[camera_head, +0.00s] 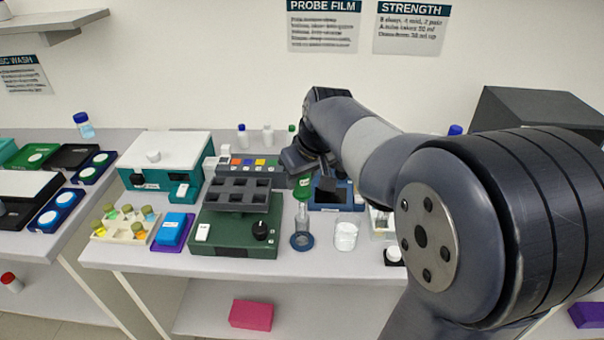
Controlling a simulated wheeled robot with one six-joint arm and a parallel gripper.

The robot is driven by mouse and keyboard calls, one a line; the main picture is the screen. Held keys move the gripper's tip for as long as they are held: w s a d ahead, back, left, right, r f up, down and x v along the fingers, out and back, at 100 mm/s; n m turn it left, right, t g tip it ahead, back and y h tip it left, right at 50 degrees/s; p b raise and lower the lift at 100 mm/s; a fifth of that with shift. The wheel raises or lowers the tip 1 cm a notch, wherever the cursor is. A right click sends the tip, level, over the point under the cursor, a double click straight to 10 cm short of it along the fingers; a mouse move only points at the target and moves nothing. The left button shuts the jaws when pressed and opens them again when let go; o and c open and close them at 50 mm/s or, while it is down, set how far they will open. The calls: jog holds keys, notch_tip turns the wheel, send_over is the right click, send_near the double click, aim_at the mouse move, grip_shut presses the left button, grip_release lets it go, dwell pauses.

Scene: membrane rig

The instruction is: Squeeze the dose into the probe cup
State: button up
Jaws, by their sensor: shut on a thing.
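My gripper (305,168) is at the middle of the bench, pointing down, partly hidden by my own arm. It is shut on a green-topped dropper (303,186), whose clear lower part hangs down. Below the dropper stands a small clear vessel (302,220) on a dark blue ring (302,241), possibly the probe cup. The dropper's tip and the vessel's mouth overlap in this view, so I cannot tell whether the tip is inside or above it. No liquid is clearly visible there.
A green device with a dark block (237,230) is close on the left. A blue rack (330,204) stands behind. Small bottles (267,134) line the back. The bench front near the ring is clear.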

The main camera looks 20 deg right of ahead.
aim_at(302, 194)
jog(key=shift+f+b, duration=1.65)
jog(key=shift+f, duration=0.95)
jog(key=o, duration=0.5)
jog(key=shift+c, duration=0.2)
jog(key=c, duration=0.5)
jog(key=shift+o, duration=0.2)
jog(key=shift+f, duration=0.1)
